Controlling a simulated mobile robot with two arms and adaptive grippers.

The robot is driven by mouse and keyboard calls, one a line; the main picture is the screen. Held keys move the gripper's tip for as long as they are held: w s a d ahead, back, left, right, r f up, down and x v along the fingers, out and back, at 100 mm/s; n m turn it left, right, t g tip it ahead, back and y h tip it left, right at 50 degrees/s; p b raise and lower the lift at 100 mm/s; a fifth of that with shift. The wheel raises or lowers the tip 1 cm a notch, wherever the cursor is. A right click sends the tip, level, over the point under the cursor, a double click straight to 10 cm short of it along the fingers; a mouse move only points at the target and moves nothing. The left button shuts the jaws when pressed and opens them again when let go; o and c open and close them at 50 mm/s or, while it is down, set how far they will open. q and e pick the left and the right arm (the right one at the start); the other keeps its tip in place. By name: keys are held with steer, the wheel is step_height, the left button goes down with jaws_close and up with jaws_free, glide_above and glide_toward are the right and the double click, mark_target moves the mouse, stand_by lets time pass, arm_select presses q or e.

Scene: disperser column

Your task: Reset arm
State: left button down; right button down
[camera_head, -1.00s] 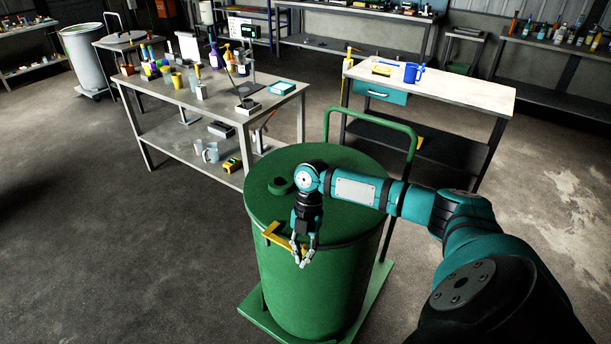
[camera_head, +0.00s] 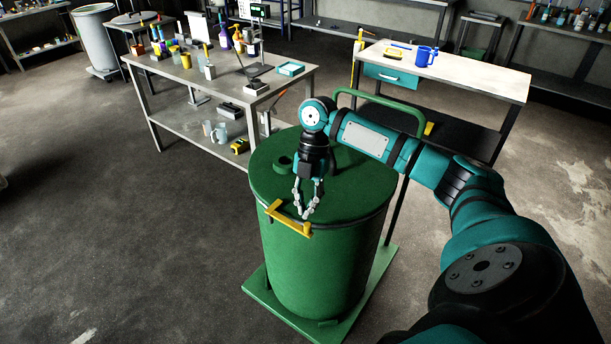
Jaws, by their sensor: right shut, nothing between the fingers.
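My right arm comes in from the lower right and reaches over a green drum (camera_head: 322,265) with a flat lid. My right gripper (camera_head: 308,208) points down in front of the lid's near edge, close to a yellow latch (camera_head: 288,216) on the rim. Its fingertips are close together with nothing between them. I cannot tell whether the fingers touch the lid or the latch. My left gripper is out of view.
The drum stands on a green cart (camera_head: 370,300) with a green handle (camera_head: 385,104). Behind it are a grey table (camera_head: 180,90) crowded with bottles and tools, and a workbench (camera_head: 480,78) with a blue mug (camera_head: 425,56). The floor at left is clear.

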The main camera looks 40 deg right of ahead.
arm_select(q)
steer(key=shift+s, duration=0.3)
